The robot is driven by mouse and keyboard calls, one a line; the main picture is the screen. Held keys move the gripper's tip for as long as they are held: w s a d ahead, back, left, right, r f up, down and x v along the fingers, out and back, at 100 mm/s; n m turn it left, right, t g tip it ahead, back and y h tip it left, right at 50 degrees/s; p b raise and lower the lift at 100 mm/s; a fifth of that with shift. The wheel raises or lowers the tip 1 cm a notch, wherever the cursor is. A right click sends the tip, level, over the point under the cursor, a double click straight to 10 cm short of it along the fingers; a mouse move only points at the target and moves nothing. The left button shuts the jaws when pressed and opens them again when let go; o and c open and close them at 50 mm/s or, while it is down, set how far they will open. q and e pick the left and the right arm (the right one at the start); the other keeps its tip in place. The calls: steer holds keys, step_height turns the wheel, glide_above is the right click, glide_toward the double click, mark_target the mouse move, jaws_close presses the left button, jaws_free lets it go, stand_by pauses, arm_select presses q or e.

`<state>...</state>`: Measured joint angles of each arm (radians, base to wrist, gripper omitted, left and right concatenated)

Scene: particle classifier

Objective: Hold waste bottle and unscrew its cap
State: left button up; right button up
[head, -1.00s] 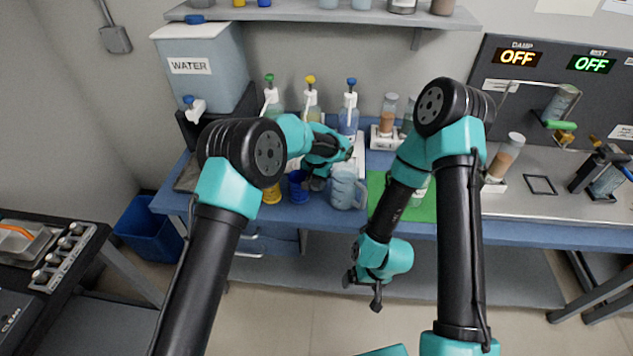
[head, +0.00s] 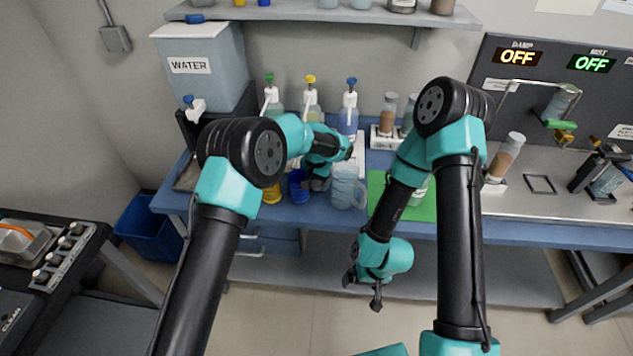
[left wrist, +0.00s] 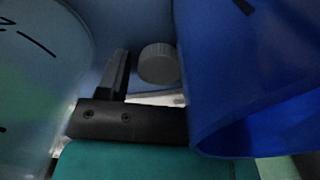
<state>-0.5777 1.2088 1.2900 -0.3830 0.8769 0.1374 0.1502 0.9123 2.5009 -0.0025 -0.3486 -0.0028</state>
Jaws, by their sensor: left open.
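My left gripper (head: 320,183) is low over the blue bench, between a blue cup and a clear jug. In the left wrist view, one dark finger (left wrist: 116,76) stands up beside a grey ridged round cap (left wrist: 158,63), with a gap between them. The other finger is hidden behind the blue cup, and nothing is seen gripped. What the cap belongs to is not clear, and I cannot pick out a labelled waste bottle. A pale bottle (head: 420,190) on the green mat is partly covered by my right arm. My right gripper (head: 363,287) hangs open and empty in front of the bench.
The blue cup (head: 299,187) and clear jug (head: 345,187) closely flank my left gripper; the blue cup also fills the right of the left wrist view (left wrist: 245,70). A yellow cup (head: 271,194) is left. Pump bottles (head: 348,115) stand behind. The green mat (head: 425,212) has bare room.

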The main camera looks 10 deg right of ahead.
mark_target(316, 183)
arm_select(q)
step_height(316, 183, up, 12)
stand_by(0.5)
steer(key=shift+a, duration=0.1)
stand_by(0.5)
